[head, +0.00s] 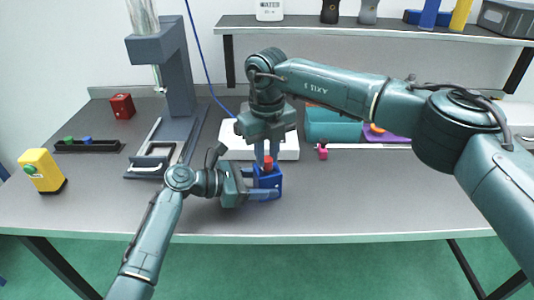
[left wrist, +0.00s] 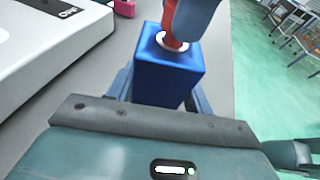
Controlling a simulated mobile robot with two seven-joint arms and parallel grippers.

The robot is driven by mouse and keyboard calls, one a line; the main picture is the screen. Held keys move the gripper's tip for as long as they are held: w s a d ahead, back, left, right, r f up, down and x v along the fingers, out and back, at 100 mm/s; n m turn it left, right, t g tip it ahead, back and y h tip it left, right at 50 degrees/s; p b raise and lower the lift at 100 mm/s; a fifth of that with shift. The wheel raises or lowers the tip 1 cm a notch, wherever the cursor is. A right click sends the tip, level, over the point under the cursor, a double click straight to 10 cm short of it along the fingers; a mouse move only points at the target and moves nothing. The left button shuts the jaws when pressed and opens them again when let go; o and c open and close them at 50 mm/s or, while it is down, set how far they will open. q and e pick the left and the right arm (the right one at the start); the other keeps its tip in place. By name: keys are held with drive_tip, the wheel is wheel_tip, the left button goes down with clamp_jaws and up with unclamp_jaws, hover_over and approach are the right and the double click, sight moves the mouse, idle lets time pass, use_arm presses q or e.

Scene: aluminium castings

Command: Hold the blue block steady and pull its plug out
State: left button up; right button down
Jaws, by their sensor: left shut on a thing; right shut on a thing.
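The blue block (head: 268,182) stands on the table near its front edge, and it also fills the middle of the left wrist view (left wrist: 167,76). My left gripper (head: 262,192) is shut on the block from the left, with its fingers on either side. The red plug (head: 268,163) sits at the top of the block, inside a pale ring seen in the left wrist view. My right gripper (head: 267,160) points down from above and is shut on the plug. Its fingers partly hide the plug, so how deep it sits is hard to tell.
A white device (head: 232,147) lies just behind the block. A grey press-like stand (head: 178,90) rises to the left. A yellow block (head: 41,170) and a black rack (head: 87,146) stand at the far left. A teal bin (head: 333,124) is behind right; the front right table is clear.

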use_arm(q)
drive_tip(key=shift+f, duration=0.1)
use_arm(e)
drive_tip(key=shift+r, duration=1.05)
idle(0.8)
drive_tip(key=shift+r, duration=2.4)
use_arm(q)
drive_tip(key=o, duration=1.1)
